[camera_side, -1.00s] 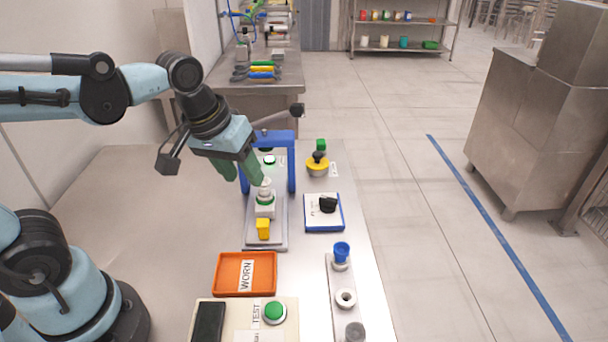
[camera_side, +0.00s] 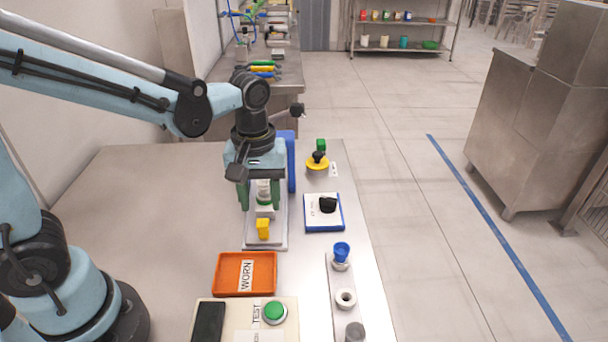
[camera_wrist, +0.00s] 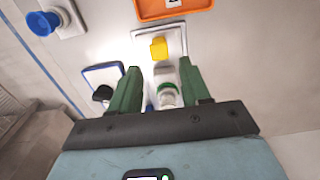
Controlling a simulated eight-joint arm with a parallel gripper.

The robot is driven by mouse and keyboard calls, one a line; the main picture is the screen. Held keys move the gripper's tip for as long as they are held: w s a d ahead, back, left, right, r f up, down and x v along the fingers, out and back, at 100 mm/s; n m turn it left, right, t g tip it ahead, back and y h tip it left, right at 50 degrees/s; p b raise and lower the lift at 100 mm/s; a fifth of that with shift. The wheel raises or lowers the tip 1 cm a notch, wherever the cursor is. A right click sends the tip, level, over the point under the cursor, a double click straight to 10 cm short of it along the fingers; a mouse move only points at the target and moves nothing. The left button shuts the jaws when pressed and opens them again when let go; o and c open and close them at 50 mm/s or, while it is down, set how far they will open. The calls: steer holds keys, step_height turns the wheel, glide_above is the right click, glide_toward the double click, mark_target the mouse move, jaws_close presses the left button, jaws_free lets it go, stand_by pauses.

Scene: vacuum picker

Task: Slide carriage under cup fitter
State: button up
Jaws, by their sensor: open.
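The cup fitter is a blue arch (camera_side: 291,165) over the far part of a pale base plate (camera_side: 280,238). The carriage, a white block (camera_side: 264,212) carrying a white piece with a green ring, sits on the plate in front of the arch. A yellow tab (camera_side: 263,229) stands at its near side, and it also shows in the wrist view (camera_wrist: 159,48). My gripper (camera_side: 260,206) points down with its green fingers open, one on each side of the carriage. In the wrist view, the white piece (camera_wrist: 167,93) lies between the fingers; I cannot tell whether they touch. My gripper hides much of the arch.
An orange WORN tray (camera_side: 230,290) and a TEST box with a green button (camera_side: 275,311) lie nearer. To the right are a blue-edged pad with a black knob (camera_side: 327,205), a yellow-and-black knob (camera_side: 317,163) and a strip holding a blue cup (camera_side: 341,252). The table's left is bare.

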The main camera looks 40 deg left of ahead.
mark_target(263, 222)
steer(key=shift+f, duration=3.25)
jaws_close()
